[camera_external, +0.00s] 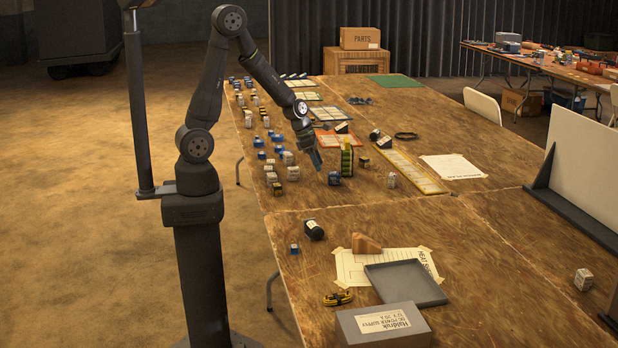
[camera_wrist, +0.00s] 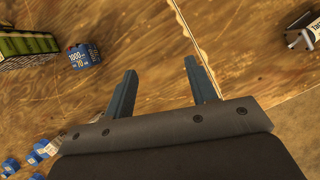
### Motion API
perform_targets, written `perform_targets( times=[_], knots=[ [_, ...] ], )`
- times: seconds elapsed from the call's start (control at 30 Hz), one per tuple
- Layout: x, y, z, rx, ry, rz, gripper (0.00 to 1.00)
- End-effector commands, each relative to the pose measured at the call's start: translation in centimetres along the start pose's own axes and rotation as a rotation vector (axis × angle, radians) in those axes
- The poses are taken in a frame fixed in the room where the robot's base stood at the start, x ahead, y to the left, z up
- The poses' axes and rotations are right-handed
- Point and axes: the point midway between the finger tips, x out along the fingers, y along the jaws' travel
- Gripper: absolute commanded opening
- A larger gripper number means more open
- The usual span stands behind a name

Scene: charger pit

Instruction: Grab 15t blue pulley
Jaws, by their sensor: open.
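My gripper (camera_external: 317,160) is over the table near its middle seam. In the wrist view its two fingers (camera_wrist: 162,72) are spread apart with only bare wood between them. I cannot make out which thing is the 15t blue pulley. A blue piece with white lettering (camera_wrist: 84,56) lies left of the fingers in the wrist view. Several blue pieces (camera_external: 261,154) stand in the rows at the table's left edge, too small to tell apart.
A green and black block (camera_wrist: 28,45) stands beside the lettered blue piece; it also shows in the external view (camera_external: 347,158). A black cylinder (camera_external: 314,230) lies on the near table. A grey tray (camera_external: 405,284) and a box (camera_external: 383,327) are nearer. Bare wood lies around the seam.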

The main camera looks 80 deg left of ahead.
Motion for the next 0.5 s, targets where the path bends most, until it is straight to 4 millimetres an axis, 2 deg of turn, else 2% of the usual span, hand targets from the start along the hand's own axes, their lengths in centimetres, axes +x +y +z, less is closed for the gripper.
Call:
perform_targets(
  times=[0.17,0.27,0.5],
  knots=[
    [-0.4,-5.9,1.0,0.162,0.002,-0.066,0.52],
    [-0.9,-10.8,1.2,0.3,0.003,-0.122,0.52],
    [-2.9,-21.9,-0.5,0.632,0.004,-0.259,0.52]
  ],
)
